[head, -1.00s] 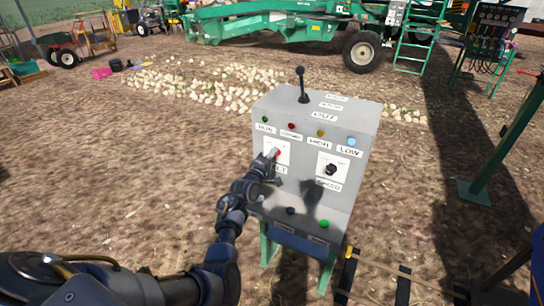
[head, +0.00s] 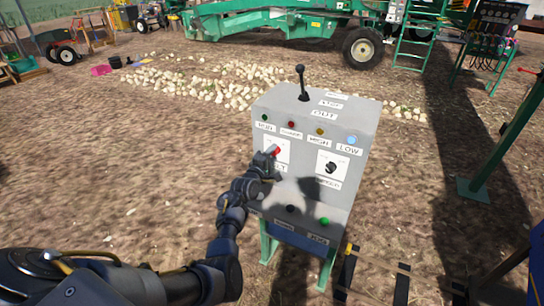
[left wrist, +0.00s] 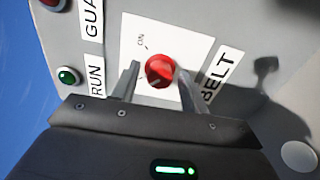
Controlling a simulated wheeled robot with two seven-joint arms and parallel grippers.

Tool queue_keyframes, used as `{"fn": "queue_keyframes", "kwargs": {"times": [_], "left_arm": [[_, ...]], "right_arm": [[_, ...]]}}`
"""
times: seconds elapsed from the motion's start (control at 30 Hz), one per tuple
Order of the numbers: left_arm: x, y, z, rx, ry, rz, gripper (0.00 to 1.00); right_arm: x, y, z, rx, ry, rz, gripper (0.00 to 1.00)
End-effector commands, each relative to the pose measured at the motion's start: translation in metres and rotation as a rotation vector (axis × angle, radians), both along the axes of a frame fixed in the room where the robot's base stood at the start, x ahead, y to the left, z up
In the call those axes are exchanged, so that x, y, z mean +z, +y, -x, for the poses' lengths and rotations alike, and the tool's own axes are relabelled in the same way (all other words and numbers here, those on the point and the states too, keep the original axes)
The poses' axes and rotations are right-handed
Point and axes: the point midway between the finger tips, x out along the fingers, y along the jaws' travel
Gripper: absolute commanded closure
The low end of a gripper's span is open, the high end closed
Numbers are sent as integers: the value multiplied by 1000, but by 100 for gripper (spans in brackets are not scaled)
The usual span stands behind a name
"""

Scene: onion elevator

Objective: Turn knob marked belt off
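The belt knob (left wrist: 160,70) is red and round, on a white plate marked ON, with a BELT label beside it in the left wrist view. It also shows in the head view (head: 277,151), on the left of the grey control box (head: 350,112). My left gripper (left wrist: 158,74) is at the knob, with one finger on each side of it. The fingers are apart, and narrow gaps seem to show between them and the knob; contact is hard to tell. The knob's pointer direction is not clear. My right gripper is not in view.
The box also has a black knob (head: 331,168) on the right, a black lever (head: 302,82) on top, several small lamps, and a green button (head: 324,221) below. Green machinery (head: 270,22) and a heap of onions (head: 235,85) lie behind. Open ground is to the left.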

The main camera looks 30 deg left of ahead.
Motion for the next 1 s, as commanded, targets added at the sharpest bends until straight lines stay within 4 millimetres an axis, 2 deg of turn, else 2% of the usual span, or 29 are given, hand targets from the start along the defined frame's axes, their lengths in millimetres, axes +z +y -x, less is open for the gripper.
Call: {"fn": "queue_keyframes", "kwargs": {"times": [0.3,0.47,0.8,1.0], "left_arm": [[-1,0,1,0,1,-1,50],[-2,0,12,0,1,-2,50],[-3,0,71,1,1,-3,50],[-3,0,99,0,2,-1,50]], "right_arm": [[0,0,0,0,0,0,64],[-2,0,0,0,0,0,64],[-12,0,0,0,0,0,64],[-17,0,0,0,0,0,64]]}}
